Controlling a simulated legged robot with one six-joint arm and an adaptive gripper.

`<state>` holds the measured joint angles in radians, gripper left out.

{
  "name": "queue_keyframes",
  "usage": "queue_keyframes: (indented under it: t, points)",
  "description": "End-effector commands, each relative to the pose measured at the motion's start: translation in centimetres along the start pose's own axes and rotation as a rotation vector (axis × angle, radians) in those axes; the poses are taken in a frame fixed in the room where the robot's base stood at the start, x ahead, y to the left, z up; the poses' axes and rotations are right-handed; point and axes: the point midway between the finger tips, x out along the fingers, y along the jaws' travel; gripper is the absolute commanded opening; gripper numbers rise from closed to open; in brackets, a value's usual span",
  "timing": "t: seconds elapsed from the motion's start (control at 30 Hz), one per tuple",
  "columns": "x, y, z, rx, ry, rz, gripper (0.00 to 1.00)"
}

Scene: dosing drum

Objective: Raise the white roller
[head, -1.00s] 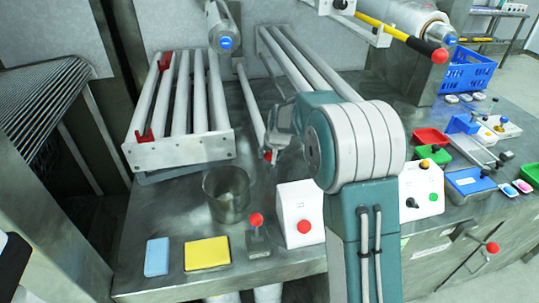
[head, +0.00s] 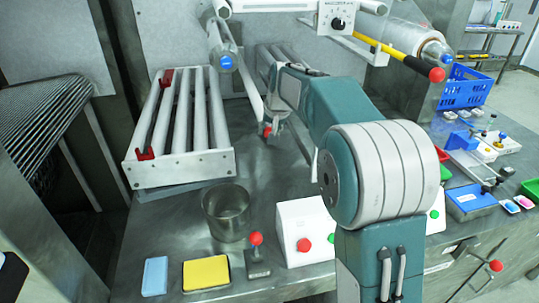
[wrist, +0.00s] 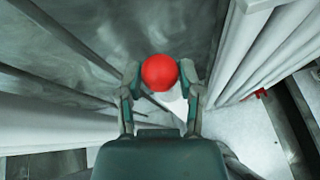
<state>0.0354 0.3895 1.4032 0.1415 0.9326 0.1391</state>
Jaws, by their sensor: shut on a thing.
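The white roller (head: 252,88) is a slanting white bar behind the bench, with a red ball (head: 267,131) at its near end. My gripper (head: 270,127) is at that ball, above the bench and to the right of the roller rack. In the wrist view, the red ball (wrist: 160,72) sits between the fingertips of my gripper (wrist: 160,80), and a short white part of the roller (wrist: 176,103) shows beside it. The fingers are shut on the ball end. Most of the roller is hidden in the wrist view.
A rack of white rollers (head: 228,165) stands left. A blue-capped cylinder (head: 227,62) and a yellow handle with a red ball (head: 436,75) overhang the back. A metal cup (head: 227,213), yellow block (head: 206,272) and white button box (head: 304,232) occupy the front.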

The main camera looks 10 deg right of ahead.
Motion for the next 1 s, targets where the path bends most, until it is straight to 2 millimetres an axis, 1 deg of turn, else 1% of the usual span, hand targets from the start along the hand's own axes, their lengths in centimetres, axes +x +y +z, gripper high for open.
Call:
queue_keyframes:
  t: [0.03, 0.13, 0.3, 0.4, 0.6, 0.9, 0.93, 1.0]
  points:
    - [-1.5, -0.4, -0.8, -0.001, 0.010, -0.003, 0.00]
    - [-3.6, -0.8, -1.7, -0.001, 0.009, -0.003, 0.00]
    - [-6.1, -1.4, -2.7, -0.001, 0.007, -0.002, 0.00]
    - [-7.0, -1.6, -3.1, -0.001, 0.006, -0.002, 0.00]
    - [-7.8, -1.8, -3.4, -0.001, 0.004, -0.002, 0.00]
    - [-7.8, -1.8, -3.4, -0.001, 0.004, -0.002, 0.00]
    - [-7.8, -1.8, -3.4, -0.001, 0.004, -0.002, 0.56]
    - [-7.8, -1.7, -3.4, -0.001, 0.003, -0.002, 0.81]
